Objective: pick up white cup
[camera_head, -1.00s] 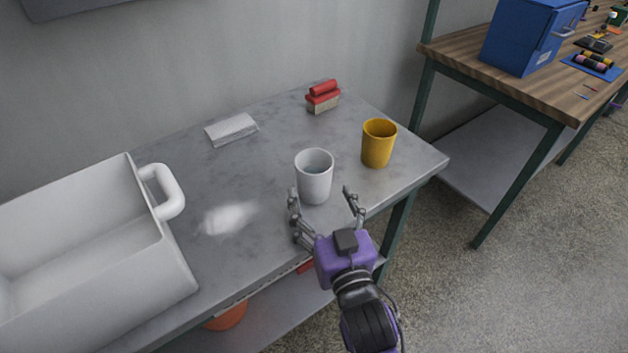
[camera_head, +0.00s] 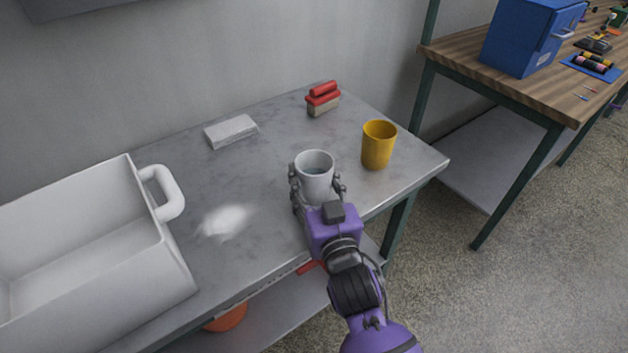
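The white cup (camera_head: 315,177) stands upright on the grey metal table, right of the table's middle. My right gripper (camera_head: 317,186) comes from the near side, with one finger along the cup's left side and the other along its right. The fingers look closed in against the cup's walls. The purple gripper body hides the lower front of the cup and its base. I cannot see the cup raised off the table. My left gripper is not in view.
A yellow cup (camera_head: 378,146) stands close by at the right. Behind are a red-topped brush or block (camera_head: 323,99) and a white block (camera_head: 231,131). A large white bin (camera_head: 172,262) fills the left side of the table (camera_head: 265,205). A wooden workbench (camera_head: 470,60) stands right.

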